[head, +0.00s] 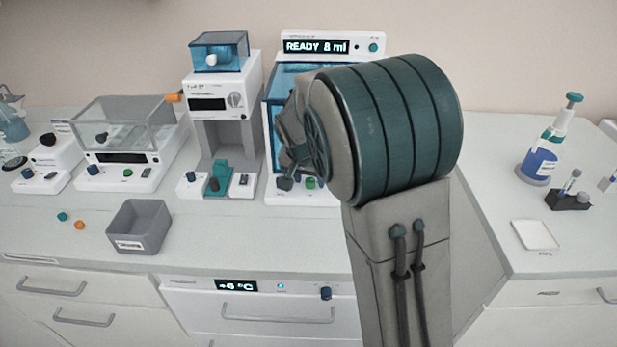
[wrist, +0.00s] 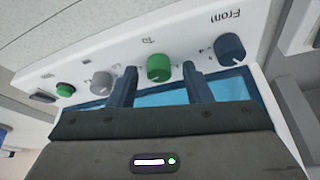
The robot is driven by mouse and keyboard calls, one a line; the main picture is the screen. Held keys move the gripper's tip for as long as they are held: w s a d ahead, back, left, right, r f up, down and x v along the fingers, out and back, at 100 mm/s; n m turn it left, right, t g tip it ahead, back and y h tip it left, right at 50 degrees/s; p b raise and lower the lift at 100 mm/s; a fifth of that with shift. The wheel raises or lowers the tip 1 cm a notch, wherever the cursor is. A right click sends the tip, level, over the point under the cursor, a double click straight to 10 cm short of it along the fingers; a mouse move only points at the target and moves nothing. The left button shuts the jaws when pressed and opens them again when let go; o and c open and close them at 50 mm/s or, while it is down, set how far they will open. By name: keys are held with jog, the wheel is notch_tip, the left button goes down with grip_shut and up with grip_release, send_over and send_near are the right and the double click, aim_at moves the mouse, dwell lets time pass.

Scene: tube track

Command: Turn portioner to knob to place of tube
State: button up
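The portioner (head: 317,75) stands at the back of the bench, its display reading "READY 8 ml". In the wrist view its white front panel carries a green knob (wrist: 158,66) labelled "To". A dark blue knob (wrist: 230,48) labelled "From" sits to its right, and a grey knob (wrist: 102,82) to its left. My gripper (wrist: 160,78) is open, with its two dark fingers on either side of the green knob. I cannot tell whether they touch it. In the head view the green knob (head: 310,183) shows low on the panel; my arm hides much of the portioner and the fingertips.
A white dispenser (head: 219,95) stands close left of the portioner, with a clear-lidded device (head: 125,125) farther left. A grey bin (head: 139,226) is near the front edge. A blue bottle (head: 541,163) and a white pad (head: 535,235) are at right.

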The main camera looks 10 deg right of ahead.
jog(key=v, duration=1.3)
jog(key=shift+r, duration=0.35)
jog(key=shift+s+a, duration=0.1)
jog(key=shift+s, duration=0.05)
jog(key=s+d+f+n+y, duration=0.1)
jog(key=s+d+f+n, duration=0.1)
jog(key=s, duration=0.9)
jog(key=s+d+f+n+g+y, duration=0.1)
jog(key=s+d+f+n, duration=0.2)
jog(key=s, duration=0.8)
notch_tip(320, 180, down, 3)
jog(key=shift+s+d+r, duration=0.25)
jog(key=shift+s+d, duration=0.1)
jog(key=shift+d, duration=0.55)
